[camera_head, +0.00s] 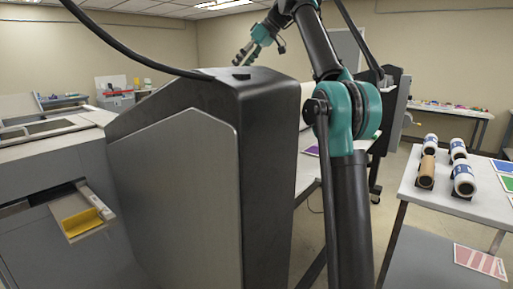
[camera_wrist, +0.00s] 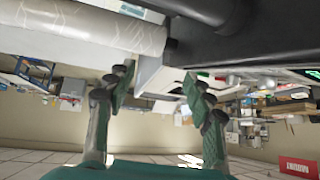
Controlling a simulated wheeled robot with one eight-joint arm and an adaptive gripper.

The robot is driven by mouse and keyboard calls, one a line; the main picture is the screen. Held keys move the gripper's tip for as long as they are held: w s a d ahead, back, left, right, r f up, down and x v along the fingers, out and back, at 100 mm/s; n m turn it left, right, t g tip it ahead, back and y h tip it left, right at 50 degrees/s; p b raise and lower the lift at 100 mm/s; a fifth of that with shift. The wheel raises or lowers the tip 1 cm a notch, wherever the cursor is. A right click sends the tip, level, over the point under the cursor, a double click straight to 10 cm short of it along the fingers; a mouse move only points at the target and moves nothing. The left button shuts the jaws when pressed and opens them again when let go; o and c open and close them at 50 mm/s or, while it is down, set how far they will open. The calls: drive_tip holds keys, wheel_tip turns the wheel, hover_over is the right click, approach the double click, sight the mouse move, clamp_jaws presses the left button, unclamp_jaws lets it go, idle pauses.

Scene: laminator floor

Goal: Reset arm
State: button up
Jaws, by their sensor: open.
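My arm, teal and dark grey, rises through the middle of the head view and bends over at the top. Its end, with what looks like my gripper (camera_head: 245,53), hangs small above and behind the dark machine housing. In the wrist view, my gripper (camera_wrist: 156,81) shows two teal and dark fingers spread wide apart. Nothing is between them. The wrist picture looks upside down. A pale, streaked roll (camera_wrist: 95,27) lies across its upper left, beyond the fingers and apart from them, beside a dark machine part (camera_wrist: 255,35).
A large grey-and-black machine (camera_head: 175,195) stands close at left, with a yellow piece (camera_head: 82,222) in its slot. A white table (camera_head: 440,205) at right bears several rolls, one brown (camera_head: 426,171), and coloured sheets. A black cable crosses the upper left. Floor shows between machine and table.

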drive_tip(key=s+d+f+m+h, duration=0.15)
drive_tip(key=d+f, duration=0.25)
drive_tip(key=f, duration=0.5)
drive_tip(key=s+d+f+m+h, duration=0.1)
drive_tip(key=s+d+f+m, duration=0.25)
drive_tip(key=f, duration=0.55)
drive_tip(key=s+d+f+m+h, duration=0.15)
drive_tip(key=d+f, duration=0.35)
drive_tip(key=f, duration=0.5)
drive_tip(key=s+d+f+m+h, duration=0.2)
drive_tip(key=s+d+f, duration=0.3)
drive_tip(key=s+f, duration=1)
drive_tip(key=s+d+f+m+t+h, duration=0.1)
drive_tip(key=s+d+f+m, duration=0.2)
drive_tip(key=s+f, duration=1.2)
drive_tip(key=d, duration=0.3)
drive_tip(key=shift+s+d+f+m+h, duration=0.15)
drive_tip(key=shift+d+f+m+h, duration=0.15)
drive_tip(key=shift+f+m+h, duration=0.1)
